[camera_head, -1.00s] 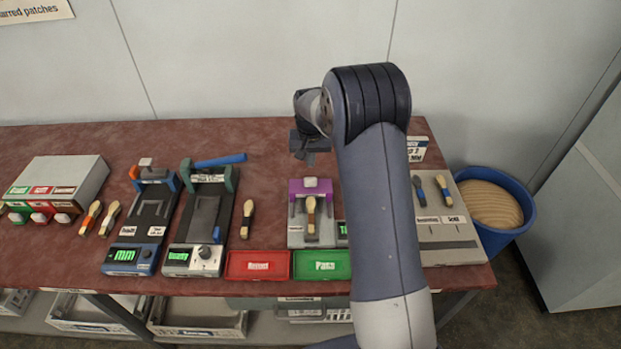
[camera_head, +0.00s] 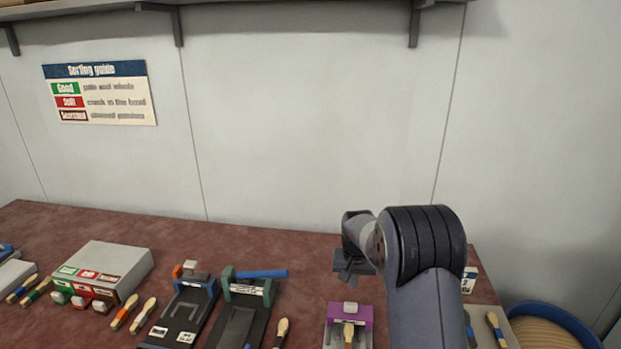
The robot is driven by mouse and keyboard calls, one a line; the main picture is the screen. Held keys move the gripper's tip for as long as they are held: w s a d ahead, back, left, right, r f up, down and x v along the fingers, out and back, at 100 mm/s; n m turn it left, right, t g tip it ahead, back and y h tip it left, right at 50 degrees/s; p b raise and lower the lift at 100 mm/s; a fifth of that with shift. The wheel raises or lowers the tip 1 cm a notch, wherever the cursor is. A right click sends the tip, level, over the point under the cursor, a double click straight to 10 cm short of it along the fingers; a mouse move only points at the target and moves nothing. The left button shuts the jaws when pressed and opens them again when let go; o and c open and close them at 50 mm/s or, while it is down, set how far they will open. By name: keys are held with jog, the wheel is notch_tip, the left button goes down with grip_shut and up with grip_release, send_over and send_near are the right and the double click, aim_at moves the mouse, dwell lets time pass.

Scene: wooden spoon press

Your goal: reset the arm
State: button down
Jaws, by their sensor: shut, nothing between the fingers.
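My gripper (camera_head: 351,279) shows at the end of my raised arm in the head view, right of the middle, small and partly hidden by the wrist. It is shut and empty, above the back of the red-brown bench (camera_head: 310,257). The press's lower part is cut off by the picture's bottom edge.
A green-framed device with a blue lever (camera_head: 262,274) and a blue-orange device (camera_head: 194,287) stand left of the press. A blue bin (camera_head: 550,308) stands right of the bench.

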notch_tip(320, 180, down, 6)
jog(key=b, duration=0.2)
jog(key=shift+s+r+b, duration=0.1)
jog(key=shift+r+b, duration=0.15)
jog(key=shift+b, duration=0.15)
jog(key=shift+s+r, duration=0.1)
jog(key=shift+s, duration=0.15)
